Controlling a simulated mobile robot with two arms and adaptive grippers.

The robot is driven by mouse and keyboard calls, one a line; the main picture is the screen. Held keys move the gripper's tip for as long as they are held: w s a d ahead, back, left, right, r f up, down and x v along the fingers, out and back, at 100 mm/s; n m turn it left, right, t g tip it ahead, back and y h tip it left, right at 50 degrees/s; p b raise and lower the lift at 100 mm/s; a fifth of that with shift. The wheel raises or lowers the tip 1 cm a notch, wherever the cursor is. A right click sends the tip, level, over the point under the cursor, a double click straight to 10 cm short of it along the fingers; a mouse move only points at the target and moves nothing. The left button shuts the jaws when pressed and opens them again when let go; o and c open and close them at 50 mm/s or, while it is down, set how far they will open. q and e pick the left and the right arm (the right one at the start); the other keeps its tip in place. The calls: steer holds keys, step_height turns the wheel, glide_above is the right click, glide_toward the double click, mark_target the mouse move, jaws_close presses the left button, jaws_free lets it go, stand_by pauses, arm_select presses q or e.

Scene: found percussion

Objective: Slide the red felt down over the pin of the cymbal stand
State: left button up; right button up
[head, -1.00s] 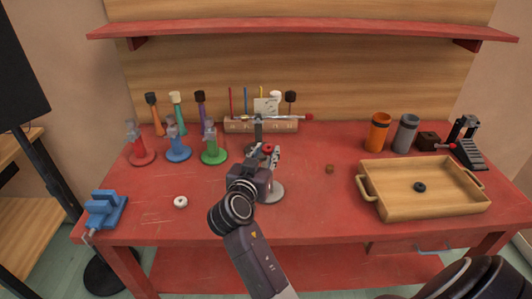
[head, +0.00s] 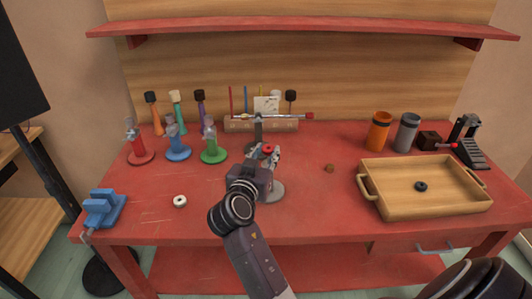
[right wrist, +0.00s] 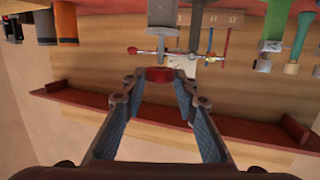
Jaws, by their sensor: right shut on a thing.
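My right gripper (head: 270,152) is shut on the small red felt (head: 268,149), above the red table. In the right wrist view, the felt (right wrist: 160,74) sits between the two fingertips (right wrist: 160,78). My gripper and wrist hide the middle of the stand. In the upside-down right wrist view, a grey post (right wrist: 161,14) is in line with the felt. I cannot tell the gap to the pin. My left gripper is out of view.
A wooden tray (head: 388,205) holding a dark ring (head: 421,186) is at right. Orange (head: 378,132) and grey (head: 407,132) cups stand behind it. Coloured stands, including a green one (head: 213,154), are at left. A white ring (head: 180,201) and blue vise (head: 104,208) are front left.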

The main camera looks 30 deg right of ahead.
mark_target(268, 161)
steer(key=shift+f+b, duration=1.95)
steer(key=shift+f, duration=0.1)
steer(key=o, duration=0.8)
steer(key=shift+c, duration=0.2)
